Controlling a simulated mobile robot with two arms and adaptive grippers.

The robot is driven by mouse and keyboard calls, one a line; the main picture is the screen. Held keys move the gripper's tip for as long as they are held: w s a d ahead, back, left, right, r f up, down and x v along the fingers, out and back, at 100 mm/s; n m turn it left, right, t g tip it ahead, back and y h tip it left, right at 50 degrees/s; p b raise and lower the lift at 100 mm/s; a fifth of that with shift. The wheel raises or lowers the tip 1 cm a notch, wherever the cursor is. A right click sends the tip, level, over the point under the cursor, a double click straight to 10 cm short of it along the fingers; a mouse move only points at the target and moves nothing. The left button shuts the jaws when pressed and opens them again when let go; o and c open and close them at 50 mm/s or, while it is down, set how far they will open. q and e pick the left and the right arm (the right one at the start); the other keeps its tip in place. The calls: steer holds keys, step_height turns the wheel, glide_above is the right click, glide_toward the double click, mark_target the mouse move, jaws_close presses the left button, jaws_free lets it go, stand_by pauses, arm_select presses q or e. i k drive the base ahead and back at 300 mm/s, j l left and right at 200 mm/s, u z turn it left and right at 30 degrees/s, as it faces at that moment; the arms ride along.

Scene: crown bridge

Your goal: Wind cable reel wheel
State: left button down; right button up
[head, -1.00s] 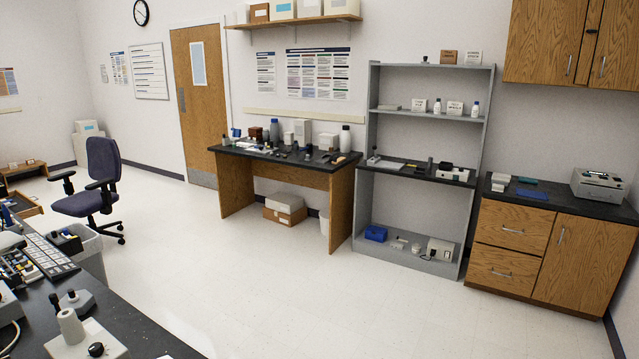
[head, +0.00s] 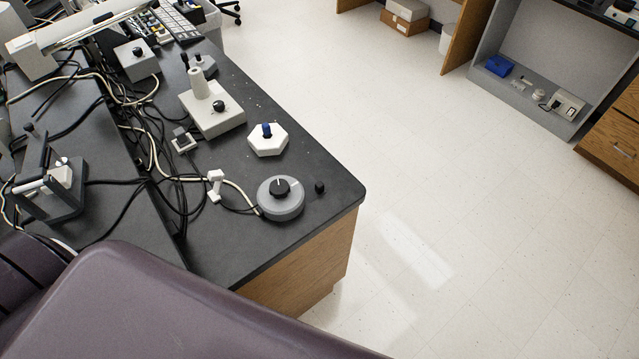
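No gripper of mine shows in the head view. A round grey unit (head: 281,207) with a black knob on top sits near the front right corner of the black-topped bench (head: 222,245). A cable runs up to it from the left. I cannot tell whether this round unit is the cable reel wheel. A white hexagonal base (head: 267,141) with a blue knob stands just behind it. A pale box (head: 213,116) with an upright cone and a black knob is farther back.
Tangled black and white cables (head: 168,190) lie along the bench. A dark device with a handle (head: 50,190) stands at the left. A purple padded surface (head: 170,315) blocks the lower left. The pale floor (head: 450,200) right of the bench is clear.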

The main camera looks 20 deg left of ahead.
mark_target(278, 189)
steer(key=k+u, duration=0.1)
steer(key=u, duration=0.9)
